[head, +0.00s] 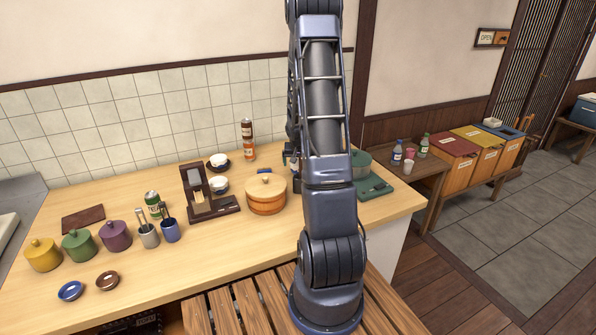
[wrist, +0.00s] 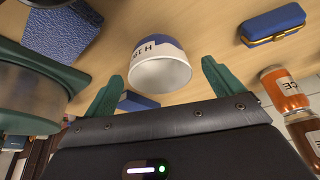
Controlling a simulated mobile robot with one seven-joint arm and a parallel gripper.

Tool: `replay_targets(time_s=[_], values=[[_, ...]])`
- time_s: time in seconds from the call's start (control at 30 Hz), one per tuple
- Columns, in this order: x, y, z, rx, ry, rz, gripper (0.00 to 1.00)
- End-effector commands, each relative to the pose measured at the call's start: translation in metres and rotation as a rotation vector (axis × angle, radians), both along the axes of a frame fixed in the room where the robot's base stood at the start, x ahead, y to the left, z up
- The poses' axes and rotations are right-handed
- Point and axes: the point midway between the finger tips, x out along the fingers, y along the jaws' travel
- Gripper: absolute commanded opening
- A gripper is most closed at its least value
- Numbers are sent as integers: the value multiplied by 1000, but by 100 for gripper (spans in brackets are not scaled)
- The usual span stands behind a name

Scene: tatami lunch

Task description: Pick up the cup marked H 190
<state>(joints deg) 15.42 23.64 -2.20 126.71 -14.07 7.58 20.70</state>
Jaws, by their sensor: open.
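A white cup with a blue band (wrist: 160,68) is in the upper middle of the wrist view. Its lettering is upside down; I can make out an H, and the rest is hard to read. My gripper (wrist: 160,78) is open, with one green finger at each side of the picture below the cup. The cup appears in line with the gap between the fingers, and I see no contact. In the head view my arm stands in front, and I cannot make out this cup or my fingertips there.
In the wrist view, a teal pot (wrist: 30,92) is at left, a blue case (wrist: 272,24) at upper right and an orange jar (wrist: 285,92) at right. In the head view, a round wooden tub (head: 266,197) and a wooden stand (head: 200,190) are left of my arm.

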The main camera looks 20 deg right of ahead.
Motion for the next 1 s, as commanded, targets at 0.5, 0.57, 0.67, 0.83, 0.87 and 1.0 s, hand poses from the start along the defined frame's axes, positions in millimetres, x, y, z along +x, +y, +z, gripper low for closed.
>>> replay_targets(time_s=[0.5,0.57,0.67,0.83,0.87,1.0], values=[[11,-6,-30,0,-1,-1,92],[11,-6,-30,0,-1,-1,92],[11,-5,-30,0,-1,0,79],[11,-5,-30,0,-1,0,45],[11,-5,-30,0,-1,0,40],[11,-5,-30,0,-1,0,40]])
